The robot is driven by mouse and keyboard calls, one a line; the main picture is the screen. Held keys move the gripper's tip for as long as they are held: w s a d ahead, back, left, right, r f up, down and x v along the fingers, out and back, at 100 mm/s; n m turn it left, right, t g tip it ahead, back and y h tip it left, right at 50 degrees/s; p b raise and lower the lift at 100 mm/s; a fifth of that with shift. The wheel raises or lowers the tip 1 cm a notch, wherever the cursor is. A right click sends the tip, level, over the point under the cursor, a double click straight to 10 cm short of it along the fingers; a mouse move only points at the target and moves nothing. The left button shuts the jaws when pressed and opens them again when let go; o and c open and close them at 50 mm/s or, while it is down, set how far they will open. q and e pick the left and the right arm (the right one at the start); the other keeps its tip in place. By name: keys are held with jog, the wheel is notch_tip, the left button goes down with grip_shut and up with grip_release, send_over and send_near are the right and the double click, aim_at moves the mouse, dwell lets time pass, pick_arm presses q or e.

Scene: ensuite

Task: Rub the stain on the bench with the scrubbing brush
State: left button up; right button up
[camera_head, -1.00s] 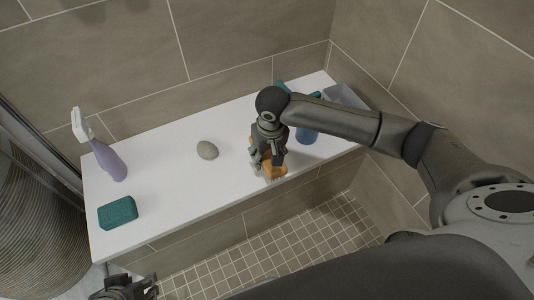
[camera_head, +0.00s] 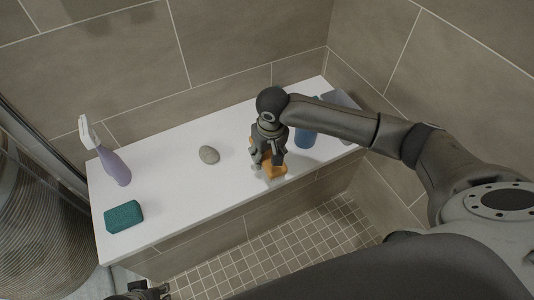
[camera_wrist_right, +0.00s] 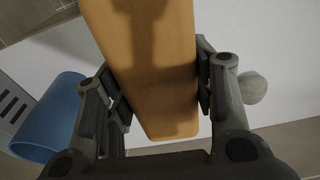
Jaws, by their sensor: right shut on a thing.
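The scrubbing brush (camera_head: 274,171) has an orange-brown body and is in my right gripper (camera_head: 268,160), near the front edge of the white bench (camera_head: 180,210). In the right wrist view the brush (camera_wrist_right: 150,60) lies between the two fingers of the gripper (camera_wrist_right: 158,95), which are shut on its sides. Its bristles are barely visible, and I cannot tell whether they touch the bench. No stain shows; the gripper and brush may hide it. My left gripper (camera_head: 140,292) is only partly in view at the bottom left, and its jaw state is unclear.
On the bench are a grey stone (camera_head: 209,155), a teal sponge (camera_head: 123,217), a purple spray bottle (camera_head: 114,166) and a blue container (camera_head: 305,137). A grey bin (camera_head: 341,100) stands at the far right end. Tiled walls border the back and right. The bench's middle front is clear.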

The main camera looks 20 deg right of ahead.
pick_arm(q)
jog(key=shift+s+a+f, duration=0.1)
jog(key=shift+f, duration=1.05)
